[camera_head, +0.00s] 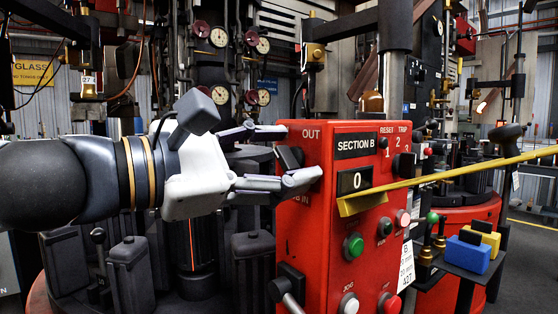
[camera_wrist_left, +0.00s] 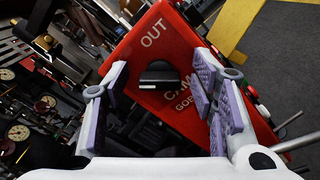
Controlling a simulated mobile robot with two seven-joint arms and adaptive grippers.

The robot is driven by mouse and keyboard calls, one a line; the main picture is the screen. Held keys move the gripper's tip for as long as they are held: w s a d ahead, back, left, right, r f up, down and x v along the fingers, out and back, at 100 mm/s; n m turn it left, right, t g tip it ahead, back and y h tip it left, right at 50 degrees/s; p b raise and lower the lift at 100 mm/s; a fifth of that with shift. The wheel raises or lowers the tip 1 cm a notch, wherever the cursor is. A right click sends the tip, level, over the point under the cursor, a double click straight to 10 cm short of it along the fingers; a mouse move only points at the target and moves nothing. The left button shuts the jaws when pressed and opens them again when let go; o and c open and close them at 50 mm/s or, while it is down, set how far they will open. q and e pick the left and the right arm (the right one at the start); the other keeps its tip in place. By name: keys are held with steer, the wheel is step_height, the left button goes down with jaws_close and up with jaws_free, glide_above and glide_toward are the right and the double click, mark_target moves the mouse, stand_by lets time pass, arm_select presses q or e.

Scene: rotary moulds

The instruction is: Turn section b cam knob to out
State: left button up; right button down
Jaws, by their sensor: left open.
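The black cam knob (camera_head: 290,158) sits on the left face of the red section B box (camera_head: 345,235), under the word OUT and above a partly hidden word ending in IN. In the left wrist view the knob (camera_wrist_left: 159,75) lies below OUT, with a CAM label partly covered beneath it. I cannot tell clearly which way its pointer faces. My left gripper (camera_head: 293,155) is open, one finger above and one below the knob in the head view. In the left wrist view its fingers (camera_wrist_left: 160,82) stand apart on both sides of the knob; no contact shows.
A yellow bar (camera_head: 450,173) crosses the front of the box to the right. Dark moulds (camera_head: 128,270) stand below my left arm. Blue and yellow blocks (camera_head: 467,255) lie right.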

arm_select(q)
steer(key=c, duration=1.2)
steer(key=shift+o, duration=0.2)
arm_select(e)
steer(key=shift+w+r, duration=0.1)
arm_select(q)
steer(key=m+p, duration=0.1)
steer(key=m, duration=0.3)
steer(key=shift+s, duration=0.1)
steer(key=m+p, duration=0.1)
steer(key=m, duration=0.3)
steer(key=shift+m, duration=0.3)
steer(key=m+p, duration=0.1)
steer(key=m, duration=0.4)
steer(key=shift+f, duration=0.2)
steer(key=shift+f+m+p, duration=0.15)
steer(key=shift+m+p, duration=0.25)
steer(key=shift+m, duration=1.8)
arm_select(e)
steer(key=w+r+t, duration=0.1)
steer(key=w+r, duration=0.3)
steer(key=shift+w+r+t, duration=0.15)
steer(key=shift+r+t, duration=0.05)
steer(key=shift+t, duration=0.2)
